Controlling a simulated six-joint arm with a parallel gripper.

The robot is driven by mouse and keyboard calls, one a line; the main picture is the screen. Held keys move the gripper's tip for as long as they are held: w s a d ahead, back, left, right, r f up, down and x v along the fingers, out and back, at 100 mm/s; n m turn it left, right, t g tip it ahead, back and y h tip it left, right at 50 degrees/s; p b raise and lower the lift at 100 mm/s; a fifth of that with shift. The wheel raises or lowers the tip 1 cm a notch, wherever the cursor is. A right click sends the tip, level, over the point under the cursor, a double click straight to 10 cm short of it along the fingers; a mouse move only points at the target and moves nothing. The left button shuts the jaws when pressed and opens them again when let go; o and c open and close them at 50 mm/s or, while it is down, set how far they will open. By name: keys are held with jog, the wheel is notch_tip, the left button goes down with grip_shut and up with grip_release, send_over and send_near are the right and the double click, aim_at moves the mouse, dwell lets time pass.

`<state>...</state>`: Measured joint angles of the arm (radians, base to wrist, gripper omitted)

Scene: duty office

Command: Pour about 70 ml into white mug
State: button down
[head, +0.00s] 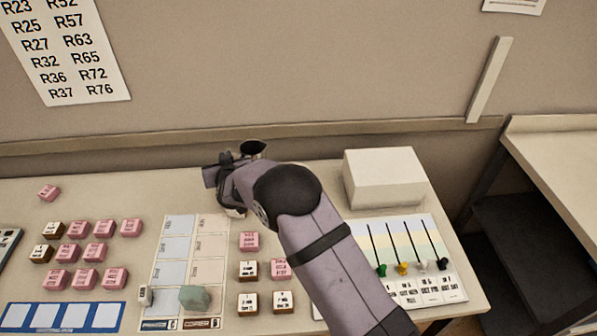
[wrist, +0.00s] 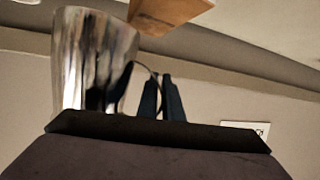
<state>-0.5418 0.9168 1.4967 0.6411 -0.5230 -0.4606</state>
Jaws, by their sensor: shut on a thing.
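A shiny metal jug (wrist: 92,62) fills the left of the wrist view, next to my gripper's dark fingers (wrist: 162,97). My gripper (head: 228,172) is shut on the jug, seemingly by its handle. In the head view the jug's dark open top (head: 252,148) shows behind my arm, near the back edge of the table. I cannot make out a white mug for sure; a small pale patch (head: 236,212) shows below my gripper, mostly hidden by it. The jug's contents and any stream are not visible.
A white box (head: 384,178) stands right of my arm. Pink and brown lettered blocks (head: 95,252) cover the left, with more near a printed grid sheet (head: 172,272). A grey-green lump (head: 195,298) lies on the sheet. A chart with coloured pegs (head: 405,250) lies at right.

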aim_at(252, 147)
jog(key=shift+a+n+y, duration=0.1)
jog(key=shift+n+y, duration=0.2)
jog(key=shift+y, duration=0.2)
jog(key=shift+b, duration=0.45)
